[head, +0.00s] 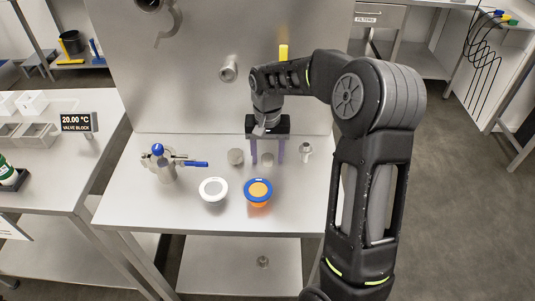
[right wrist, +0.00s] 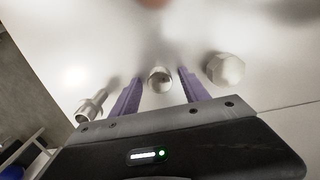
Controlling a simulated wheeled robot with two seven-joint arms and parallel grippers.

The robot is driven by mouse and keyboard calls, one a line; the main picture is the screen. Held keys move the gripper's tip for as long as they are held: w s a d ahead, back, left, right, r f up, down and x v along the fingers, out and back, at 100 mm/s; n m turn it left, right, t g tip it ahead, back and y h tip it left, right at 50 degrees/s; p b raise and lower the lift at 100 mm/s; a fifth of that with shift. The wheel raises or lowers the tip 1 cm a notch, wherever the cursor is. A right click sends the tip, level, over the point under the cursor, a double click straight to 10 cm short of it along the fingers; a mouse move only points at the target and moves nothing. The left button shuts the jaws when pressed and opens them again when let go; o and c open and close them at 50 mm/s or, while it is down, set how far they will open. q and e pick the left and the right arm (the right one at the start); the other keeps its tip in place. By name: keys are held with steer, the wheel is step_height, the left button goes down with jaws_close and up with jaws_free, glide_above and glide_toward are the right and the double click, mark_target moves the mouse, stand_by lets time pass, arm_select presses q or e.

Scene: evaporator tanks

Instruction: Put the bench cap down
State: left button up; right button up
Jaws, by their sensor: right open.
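The bench cap, which I take to be the small round metal piece (head: 267,159), is on the steel bench (head: 130,205). In the right wrist view the cap (right wrist: 160,79) sits between the two purple fingers, with a gap on each side. My right gripper (head: 268,154) points down over the bench and is open around the cap; the right wrist view also shows the gripper (right wrist: 160,74). The cap appears to rest on the bench top. My left gripper is not in view.
A hexagonal metal cap (head: 236,157) stands left of the gripper, a metal fitting (head: 305,152) right of it. A white-rimmed round piece (head: 213,190) and a blue-and-orange one (head: 258,192) are at the front. A blue-handled valve (head: 163,166) stands left. A steel panel (head: 180,100) rises behind.

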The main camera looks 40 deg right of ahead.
mark_target(268, 157)
step_height(268, 157, up, 12)
steer(key=shift+r+b, duration=0.15)
steer(key=shift+b, duration=0.15)
stand_by(0.9)
